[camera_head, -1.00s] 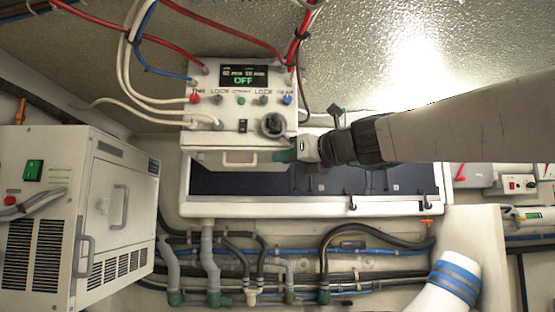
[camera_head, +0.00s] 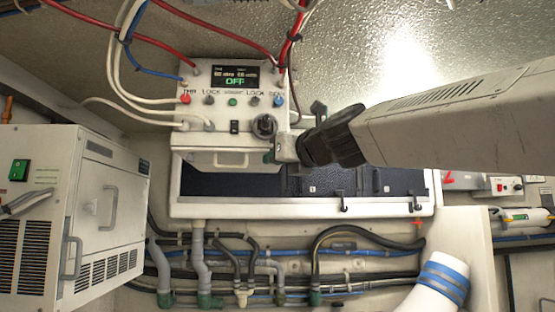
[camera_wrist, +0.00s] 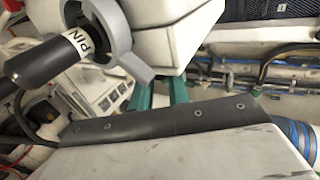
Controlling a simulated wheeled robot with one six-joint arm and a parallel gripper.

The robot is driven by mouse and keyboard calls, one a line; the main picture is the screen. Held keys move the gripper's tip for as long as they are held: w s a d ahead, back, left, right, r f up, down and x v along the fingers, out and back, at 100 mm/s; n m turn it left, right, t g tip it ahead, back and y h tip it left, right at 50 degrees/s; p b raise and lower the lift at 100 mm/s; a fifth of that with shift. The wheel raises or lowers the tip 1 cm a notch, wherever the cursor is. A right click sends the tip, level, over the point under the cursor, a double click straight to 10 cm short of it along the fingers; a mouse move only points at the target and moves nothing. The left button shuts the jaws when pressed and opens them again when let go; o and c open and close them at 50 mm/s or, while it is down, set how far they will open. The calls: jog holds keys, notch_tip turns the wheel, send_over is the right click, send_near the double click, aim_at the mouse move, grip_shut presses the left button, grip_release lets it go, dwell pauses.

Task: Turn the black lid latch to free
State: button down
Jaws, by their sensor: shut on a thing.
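The white control box (camera_head: 185,118) hangs at the upper middle of the head view, with a display reading OFF. A round dark fitting (camera_head: 264,127) sits at its lower right front. In the wrist view a black cylinder with a white PIN band (camera_wrist: 45,66) passes through a grey ring with a tab (camera_wrist: 118,35). My gripper (camera_head: 270,157) is at the box's lower right corner, just below the round fitting. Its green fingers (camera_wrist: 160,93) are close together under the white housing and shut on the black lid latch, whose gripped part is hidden.
A long dark-panelled tray with a white rim (camera_head: 300,210) lies behind and below my gripper. A white cabinet (camera_head: 105,210) stands at left. Hoses and pipes (camera_head: 250,265) run below. Red, white and blue cables (camera_head: 120,60) hang over the box.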

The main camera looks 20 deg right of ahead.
jog(key=c, duration=1.3)
grip_release()
jog(key=shift+c, duration=0.2)
jog(key=shift+s, duration=0.1)
jog(key=s+d, duration=0.1)
jog(key=s, duration=0.6)
jog(key=shift+s+d, duration=0.25)
jog(key=shift+d, duration=0.1)
